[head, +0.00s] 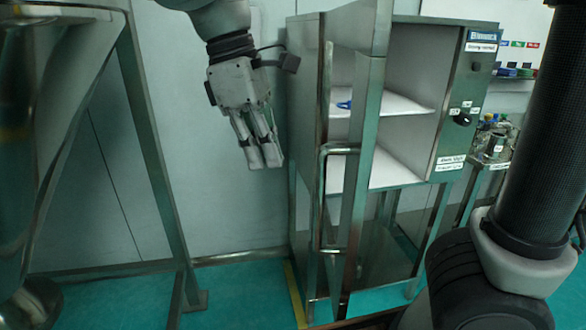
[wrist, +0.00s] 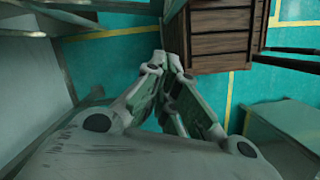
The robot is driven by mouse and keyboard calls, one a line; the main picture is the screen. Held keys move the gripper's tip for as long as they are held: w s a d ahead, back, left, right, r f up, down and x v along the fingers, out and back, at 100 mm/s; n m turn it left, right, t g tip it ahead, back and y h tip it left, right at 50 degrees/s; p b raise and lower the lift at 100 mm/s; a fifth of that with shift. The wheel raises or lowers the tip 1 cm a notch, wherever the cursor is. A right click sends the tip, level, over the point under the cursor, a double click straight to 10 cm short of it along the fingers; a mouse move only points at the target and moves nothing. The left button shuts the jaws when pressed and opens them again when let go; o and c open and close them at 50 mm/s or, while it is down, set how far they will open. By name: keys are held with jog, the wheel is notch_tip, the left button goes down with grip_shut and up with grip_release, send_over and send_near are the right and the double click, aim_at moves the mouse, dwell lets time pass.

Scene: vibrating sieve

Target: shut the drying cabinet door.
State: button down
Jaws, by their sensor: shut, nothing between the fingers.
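The drying cabinet (head: 464,110) is a grey metal box on legs, right of centre in the head view. Its door (head: 364,120) stands open, swung out toward the head camera and seen nearly edge-on. A long bar handle (head: 322,200) is on the door's left face. Inside are pale shelves, with a small blue item (head: 344,105) on the upper one. My gripper (head: 265,160) hangs left of the cabinet and door, pointing down, and appears apart from both. Its fingers are together and empty, also in the wrist view (wrist: 165,62). The wrist view does not clearly show the door.
A metal frame (head: 160,170) stands at the left. A side table with bottles (head: 492,140) is right of the cabinet. The wrist view shows a brown slatted wooden box (wrist: 222,38) near the fingertips in the picture. Teal floor (head: 240,295) with a yellow line lies below.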

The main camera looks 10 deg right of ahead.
aim_at(322, 154)
jog(key=shift+s+d+f, duration=0.3)
jog(key=shift+d+f, duration=0.2)
jog(key=shift+d, duration=0.2)
jog(key=shift+s+d+f, duration=0.3)
jog(key=shift+d+f, duration=0.15)
jog(key=shift+d, duration=0.3)
jog(key=shift+s+d+f, duration=0.3)
jog(key=shift+d+f, duration=0.2)
jog(key=shift+d, duration=0.2)
